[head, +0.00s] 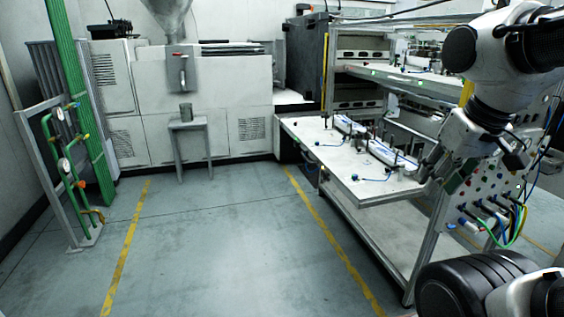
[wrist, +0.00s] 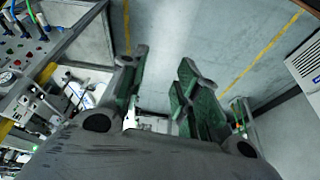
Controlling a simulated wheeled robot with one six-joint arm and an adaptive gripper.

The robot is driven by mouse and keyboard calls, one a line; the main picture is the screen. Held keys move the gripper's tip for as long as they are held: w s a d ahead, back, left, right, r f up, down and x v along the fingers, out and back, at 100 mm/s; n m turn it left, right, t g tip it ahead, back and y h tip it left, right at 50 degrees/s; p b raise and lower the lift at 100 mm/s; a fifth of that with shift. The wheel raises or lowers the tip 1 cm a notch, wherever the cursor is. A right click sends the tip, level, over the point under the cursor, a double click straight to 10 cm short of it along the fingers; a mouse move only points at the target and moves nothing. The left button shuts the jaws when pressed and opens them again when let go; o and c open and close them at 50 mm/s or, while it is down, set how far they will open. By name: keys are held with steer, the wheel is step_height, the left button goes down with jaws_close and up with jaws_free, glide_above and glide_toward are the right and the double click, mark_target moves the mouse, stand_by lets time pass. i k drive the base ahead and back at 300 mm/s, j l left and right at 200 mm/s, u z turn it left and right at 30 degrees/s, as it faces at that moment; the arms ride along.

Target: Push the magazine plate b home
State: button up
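A pale table plate (head: 345,175) carries two long white units with blue edges, the farther one (head: 348,126) and the nearer one (head: 392,154). They look like the label magazines. I cannot tell which part is magazine plate b. My gripper (head: 428,165) is at the right end of this table, close to the nearer unit; I cannot tell whether it touches anything. In the wrist view my gripper (wrist: 160,80) shows two green-padded fingers spread apart, with nothing between them. The wrist view shows mostly floor beyond the fingers.
Thin blue cables and small posts stand on the table. A panel with knobs and coloured cables (head: 490,205) is at its right. A grey machine (head: 200,110) and a small stand (head: 188,125) are at the back. Green pipes (head: 75,100) are at left. The floor (head: 230,235) between yellow lines is clear.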

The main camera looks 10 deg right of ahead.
mark_target(372, 188)
steer(key=i+j+z, duration=0.15)
steer(key=i, duration=0.2)
steer(key=i+j+z, duration=0.1)
steer(key=i+j, duration=0.15)
steer(key=i+j+z, duration=0.15)
steer(key=i+j, duration=2.2)
steer(key=i, duration=0.15)
